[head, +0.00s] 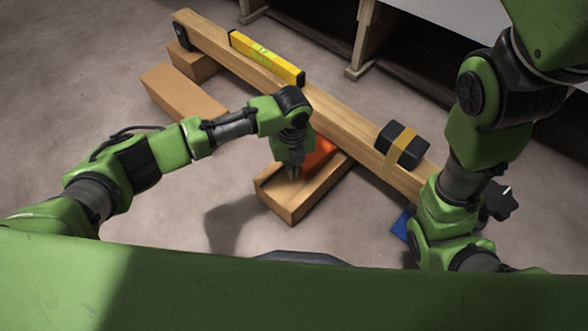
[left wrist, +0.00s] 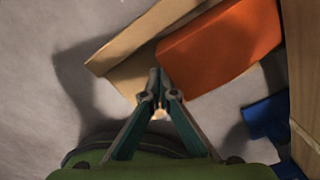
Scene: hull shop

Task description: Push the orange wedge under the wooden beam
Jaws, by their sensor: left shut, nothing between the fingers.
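The orange wedge (head: 319,152) sits on a wooden board with raised edges (head: 290,212), at the near side of the long wooden beam (head: 340,122). My left arm partly hides it in the head view. My left gripper (head: 292,174) points down over the board, beside the wedge's near end, shut and empty. In the left wrist view, its closed fingertips (left wrist: 155,80) are at the left end of the wedge (left wrist: 222,45); I cannot tell if they touch. The beam (left wrist: 303,70) shows at the right edge there.
A yellow level (head: 266,58) and a black block with a yellow strap (head: 403,145) are on the beam. Brown blocks (head: 180,92) lie near its far left end. A blue object (head: 401,225) is beside my right arm. The floor at left is clear.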

